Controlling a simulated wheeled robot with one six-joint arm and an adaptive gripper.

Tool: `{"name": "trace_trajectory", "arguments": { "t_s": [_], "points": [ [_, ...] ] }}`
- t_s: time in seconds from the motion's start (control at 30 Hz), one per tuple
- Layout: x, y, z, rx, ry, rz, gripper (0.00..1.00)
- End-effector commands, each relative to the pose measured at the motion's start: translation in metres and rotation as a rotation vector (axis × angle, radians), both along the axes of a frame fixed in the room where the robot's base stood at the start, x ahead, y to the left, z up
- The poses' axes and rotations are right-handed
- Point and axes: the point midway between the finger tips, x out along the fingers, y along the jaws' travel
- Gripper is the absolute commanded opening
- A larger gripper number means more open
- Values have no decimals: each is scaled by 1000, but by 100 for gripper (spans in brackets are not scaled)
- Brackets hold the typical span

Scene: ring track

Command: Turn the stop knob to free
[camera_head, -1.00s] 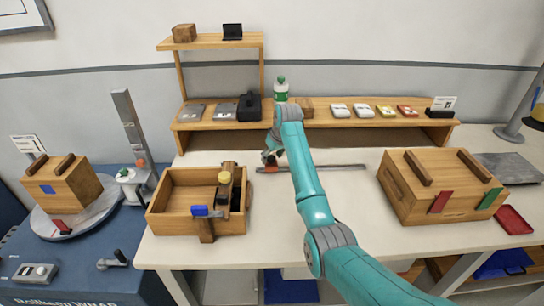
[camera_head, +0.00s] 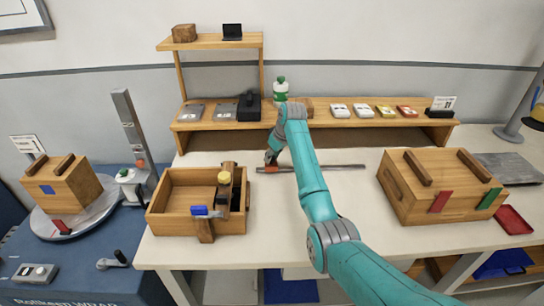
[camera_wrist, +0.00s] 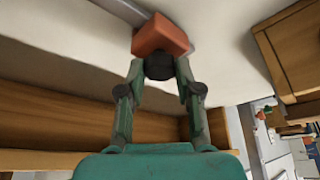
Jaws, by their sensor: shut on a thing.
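The stop is an orange block (camera_wrist: 161,36) on a grey rail (camera_wrist: 122,10) in the wrist view. A dark round knob (camera_wrist: 159,69) sticks out of the block's near face. My gripper (camera_wrist: 160,64) has its two fingers closed on the knob from both sides. In the head view my gripper (camera_head: 271,157) is at the left part of the rail (camera_head: 340,167), beside the small orange block (camera_head: 268,169). The knob is too small to make out there, and I cannot read its setting.
An open wooden box (camera_head: 172,198) with a blue-tipped clamp stands left of the rail. A lidded wooden box (camera_head: 415,205) stands to the right. A low shelf (camera_head: 220,124) with a bottle (camera_head: 281,90) and small packs runs behind. The table front between the boxes is clear.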

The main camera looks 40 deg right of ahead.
Motion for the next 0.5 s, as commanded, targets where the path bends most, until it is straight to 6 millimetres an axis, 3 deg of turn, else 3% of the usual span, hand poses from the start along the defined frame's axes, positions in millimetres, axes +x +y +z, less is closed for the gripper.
{"name": "trace_trajectory", "arguments": {
  "t_s": [0.43,0.47,0.5],
  "points": [
    [0,0,-1,0,0,60,0],
    [0,0,-1,0,0,60,41],
    [0,0,-1,0,0,60,51]
  ]
}}
